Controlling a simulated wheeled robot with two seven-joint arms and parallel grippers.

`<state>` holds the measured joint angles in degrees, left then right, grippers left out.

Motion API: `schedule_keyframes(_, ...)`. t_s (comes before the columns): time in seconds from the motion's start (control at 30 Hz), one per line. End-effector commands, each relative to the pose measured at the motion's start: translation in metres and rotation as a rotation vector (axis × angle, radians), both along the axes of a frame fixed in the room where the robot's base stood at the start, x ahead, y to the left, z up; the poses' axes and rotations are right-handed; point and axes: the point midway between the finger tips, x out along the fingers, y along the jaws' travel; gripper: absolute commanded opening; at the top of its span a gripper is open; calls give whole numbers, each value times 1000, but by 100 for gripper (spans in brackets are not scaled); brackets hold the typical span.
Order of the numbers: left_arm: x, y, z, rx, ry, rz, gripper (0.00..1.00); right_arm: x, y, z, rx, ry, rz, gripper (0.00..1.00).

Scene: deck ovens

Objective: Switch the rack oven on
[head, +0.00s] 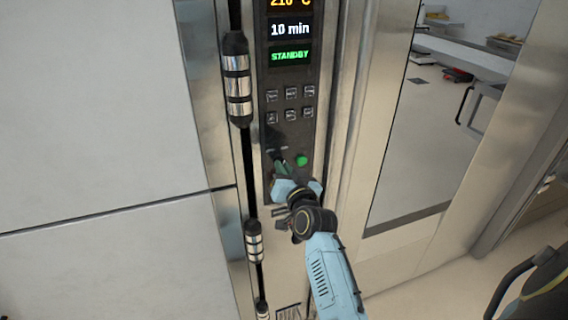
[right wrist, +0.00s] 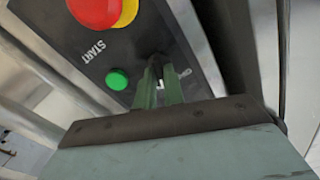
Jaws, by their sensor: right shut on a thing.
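The rack oven's dark control panel (head: 290,138) is upright in the middle of the head view. Its display (head: 290,55) reads 10 min and a green STANDBY, with a temperature cut off at the top. My right gripper (head: 281,166) is at the lower panel, its green fingers shut on a small dark switch (right wrist: 158,62), mostly hidden between the fingertips in the right wrist view (right wrist: 160,72). Beside it is a round green button (head: 302,160), which also shows in the right wrist view (right wrist: 117,79) near the word START. My left gripper is out of view.
A red and yellow stop button (right wrist: 102,10) is on the panel in the right wrist view. Two rows of small keys (head: 290,104) are above the gripper. A black vertical rod with metal fittings (head: 237,80) runs left of the panel. The oven door window (head: 415,150) is at right.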

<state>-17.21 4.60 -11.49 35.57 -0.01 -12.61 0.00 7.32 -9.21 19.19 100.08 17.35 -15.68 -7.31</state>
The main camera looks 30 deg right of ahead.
Motion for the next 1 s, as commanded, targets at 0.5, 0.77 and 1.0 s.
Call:
schedule_keyframes(0.5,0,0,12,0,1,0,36,0,-1,1,170,-44,-1,0)
schedule_keyframes(0.77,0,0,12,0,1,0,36,0,-1,0,177,-45,-1,0)
schedule_keyframes(1.0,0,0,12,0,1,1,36,0,-1,0,178,-45,-1,22)
